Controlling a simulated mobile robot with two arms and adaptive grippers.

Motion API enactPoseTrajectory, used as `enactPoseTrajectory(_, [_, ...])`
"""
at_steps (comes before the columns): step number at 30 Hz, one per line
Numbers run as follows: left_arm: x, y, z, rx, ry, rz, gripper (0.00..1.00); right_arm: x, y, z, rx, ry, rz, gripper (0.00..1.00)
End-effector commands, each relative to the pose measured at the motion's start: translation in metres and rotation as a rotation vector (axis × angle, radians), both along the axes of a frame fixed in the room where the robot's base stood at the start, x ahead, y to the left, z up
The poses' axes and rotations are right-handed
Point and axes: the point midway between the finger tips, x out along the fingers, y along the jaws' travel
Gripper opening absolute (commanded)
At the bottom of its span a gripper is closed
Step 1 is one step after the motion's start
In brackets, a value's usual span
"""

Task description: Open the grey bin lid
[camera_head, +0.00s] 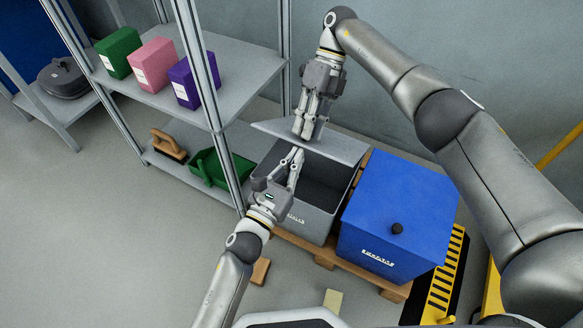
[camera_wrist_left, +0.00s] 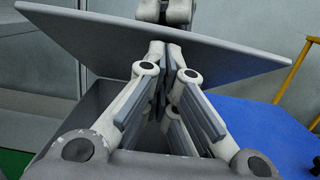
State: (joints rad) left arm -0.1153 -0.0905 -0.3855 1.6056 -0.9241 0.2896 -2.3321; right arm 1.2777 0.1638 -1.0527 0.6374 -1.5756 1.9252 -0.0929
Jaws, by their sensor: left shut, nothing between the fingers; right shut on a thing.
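The grey bin (camera_head: 318,212) stands on a wooden pallet, and its dark inside shows. Its flat grey lid (camera_head: 343,148) is raised and tilted over the back of the opening; it also spans the left wrist view (camera_wrist_left: 95,40). My right gripper (camera_head: 306,132) comes from above and is shut on the lid near its middle. My left gripper (camera_head: 297,152) is shut and empty, over the bin opening just in front of the lid. In the left wrist view its fingertips (camera_wrist_left: 166,45) overlap the lid's underside; I cannot tell whether they touch.
A blue bin (camera_head: 400,205) with a closed lid and black knob stands close on the right. A metal shelf (camera_head: 232,85) with green, pink and purple boxes stands on the left. Its lower level holds a green tray (camera_head: 222,168) and a brush (camera_head: 168,146). The wall is close behind.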

Motion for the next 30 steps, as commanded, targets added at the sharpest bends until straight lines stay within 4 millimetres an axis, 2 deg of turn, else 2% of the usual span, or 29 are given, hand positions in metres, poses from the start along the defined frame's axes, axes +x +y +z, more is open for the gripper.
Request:
enactPoseTrajectory(8, [0.0, 0.0, 0.001, 0.0, 0.0, 0.0, 0.0, 0.0, -0.001, 0.0, -0.002, 0.0, -0.002, 0.0])
enactPoseTrajectory(15, [0.006, -0.004, 0.016, -0.001, -0.004, 0.0, 0.0, 0.0, -0.001, -0.001, -0.003, 0.001, -0.002, 0.0])
enactPoseTrajectory(21, [0.007, -0.005, 0.019, -0.007, -0.009, -0.001, 0.0, -0.002, 0.0, -0.003, -0.003, 0.006, 0.002, 0.0])
enactPoseTrajectory(22, [0.007, -0.005, 0.02, -0.007, -0.01, -0.001, 0.0, -0.002, 0.001, -0.003, -0.003, 0.007, 0.002, 0.21])
enactPoseTrajectory(27, [0.007, -0.005, 0.02, -0.007, -0.011, -0.001, 0.0, -0.002, 0.001, -0.003, -0.002, 0.007, 0.003, 0.43])
enactPoseTrajectory(30, [0.007, -0.005, 0.02, -0.007, -0.011, -0.001, 0.0, -0.002, 0.001, -0.003, -0.002, 0.007, 0.004, 0.43])
